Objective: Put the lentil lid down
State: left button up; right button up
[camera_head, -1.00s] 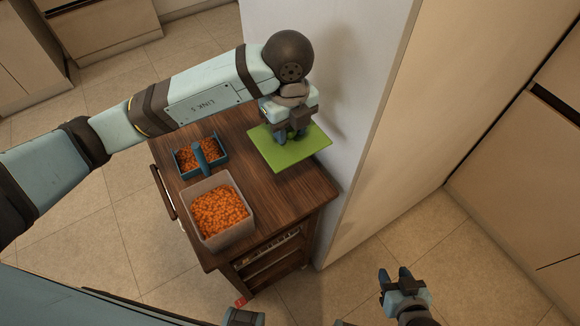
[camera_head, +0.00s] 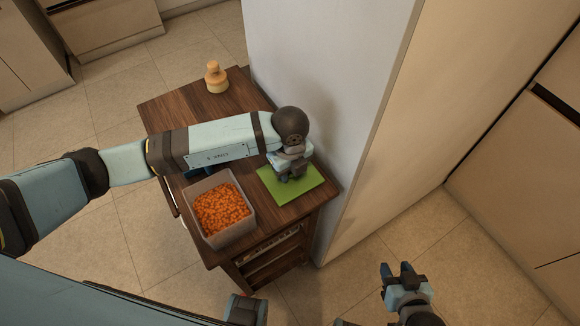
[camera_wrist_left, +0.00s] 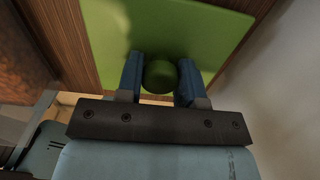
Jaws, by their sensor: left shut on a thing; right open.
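The lentil lid is a flat green square (camera_head: 308,186) with a round green knob. It is over the right side of the brown wooden cart top, close to the wall. I cannot tell whether it touches the wood. My left gripper (camera_head: 290,178) points down and is shut on the knob; the left wrist view shows the knob (camera_wrist_left: 160,77) between the two blue fingers. A clear-walled container of orange lentils (camera_head: 222,208) stands uncovered at the cart's front left, left of the lid. My right gripper (camera_head: 397,270) is open and empty, low over the floor.
The cart top (camera_head: 185,108) is bare at the back left. A yellow-tan knobbed object (camera_head: 215,78) stands at its back edge. My left arm hides most of a blue divided box (camera_head: 195,173). A pale wall (camera_head: 330,90) rises right along the cart.

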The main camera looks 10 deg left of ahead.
pick_arm(q)
jog(key=shift+f, duration=0.1)
jog(key=o, duration=0.9)
jog(key=shift+r, duration=0.3)
notch_tip(320, 180, up, 12)
jog(key=shift+f+b, duration=0.1)
jog(key=shift+b, duration=0.5)
